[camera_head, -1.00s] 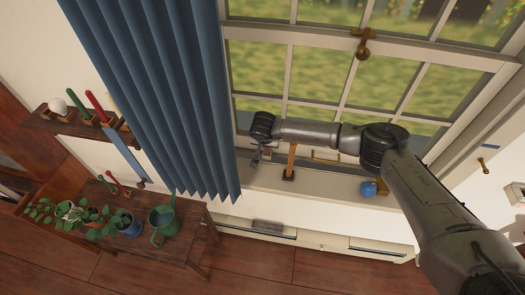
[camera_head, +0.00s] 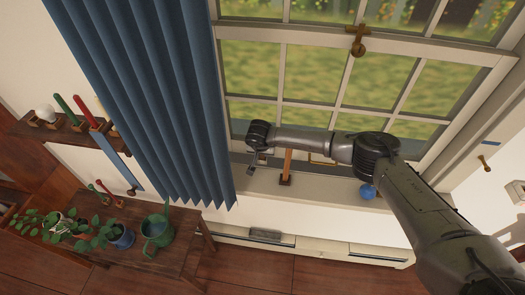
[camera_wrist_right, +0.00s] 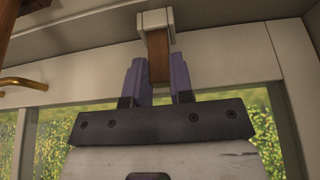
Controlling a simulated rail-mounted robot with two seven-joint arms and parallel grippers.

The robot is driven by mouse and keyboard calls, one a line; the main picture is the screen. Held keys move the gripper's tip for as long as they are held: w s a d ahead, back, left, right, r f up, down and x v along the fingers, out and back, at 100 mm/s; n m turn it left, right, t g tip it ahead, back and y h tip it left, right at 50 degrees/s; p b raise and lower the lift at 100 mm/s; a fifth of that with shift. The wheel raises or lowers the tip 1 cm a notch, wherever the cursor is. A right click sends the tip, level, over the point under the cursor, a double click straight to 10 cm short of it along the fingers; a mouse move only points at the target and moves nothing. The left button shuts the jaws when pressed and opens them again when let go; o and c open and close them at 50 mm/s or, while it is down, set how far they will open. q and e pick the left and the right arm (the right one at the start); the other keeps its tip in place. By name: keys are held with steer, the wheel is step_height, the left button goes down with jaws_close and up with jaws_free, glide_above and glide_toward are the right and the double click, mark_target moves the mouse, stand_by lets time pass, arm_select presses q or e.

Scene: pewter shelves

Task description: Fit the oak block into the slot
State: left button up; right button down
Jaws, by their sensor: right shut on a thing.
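My right gripper (camera_head: 251,170) is at the window, just right of the blue curtain's edge. In the right wrist view its two purple fingers (camera_wrist_right: 157,82) are shut on the oak block (camera_wrist_right: 158,58), a brown upright piece between them. The block's far end meets a pale U-shaped bracket (camera_wrist_right: 155,18) on the white frame, which looks like the slot. The bracket's sides flank that end; I cannot tell how deep the block sits. In the head view the block is too small to make out. My left gripper is not in view.
The blue curtain (camera_head: 150,90) hangs close left of the gripper. A wooden upright (camera_head: 287,167) and a blue ball (camera_head: 367,191) are on the sill (camera_head: 325,184). A brass handle (camera_wrist_right: 22,83) shows at left in the wrist view. A plant table (camera_head: 180,250) stands lower left.

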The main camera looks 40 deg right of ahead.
steer(key=c, duration=1)
jaws_free()
steer(key=shift+r+p, duration=0.2)
steer(key=shift+p, duration=0.1)
steer(key=v, duration=1.2)
steer(key=shift+f, duration=0.1)
